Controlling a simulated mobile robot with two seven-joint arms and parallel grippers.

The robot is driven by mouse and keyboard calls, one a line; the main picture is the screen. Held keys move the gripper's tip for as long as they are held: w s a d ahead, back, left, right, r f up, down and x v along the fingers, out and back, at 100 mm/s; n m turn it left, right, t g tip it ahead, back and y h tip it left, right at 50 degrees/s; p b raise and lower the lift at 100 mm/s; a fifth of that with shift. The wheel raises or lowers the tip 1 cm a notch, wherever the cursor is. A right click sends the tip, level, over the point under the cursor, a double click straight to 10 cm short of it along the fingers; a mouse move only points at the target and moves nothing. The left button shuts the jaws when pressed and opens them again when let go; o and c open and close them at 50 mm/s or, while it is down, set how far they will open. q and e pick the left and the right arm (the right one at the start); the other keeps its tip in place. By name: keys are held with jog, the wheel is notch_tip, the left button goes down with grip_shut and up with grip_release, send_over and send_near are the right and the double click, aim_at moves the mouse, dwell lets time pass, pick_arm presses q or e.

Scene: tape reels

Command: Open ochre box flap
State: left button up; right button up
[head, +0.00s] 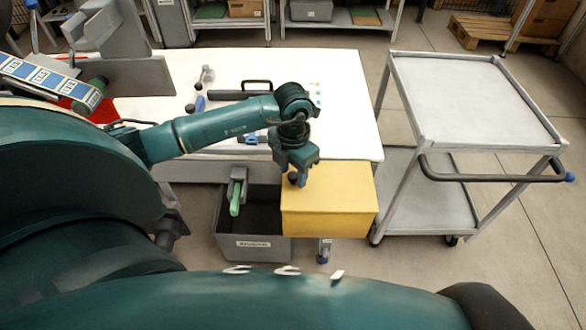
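The ochre box (330,216) stands at the front right corner of the white table, and its top looks closed. My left gripper (297,180) is over the left part of the box top, pointing down, close to the surface. I cannot tell whether it touches the box. Its fingers are small and partly hidden by the wrist, so their opening does not show.
A grey bin (254,248) stands left of the box, below the table edge (345,95). A grey cart (470,100) with a black handle is on the right. A label machine (125,75) and a red item (103,109) are at the left.

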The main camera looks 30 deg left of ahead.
pick_arm(q)
grip_shut()
jog(key=shift+r, duration=0.1)
dwell(0.4)
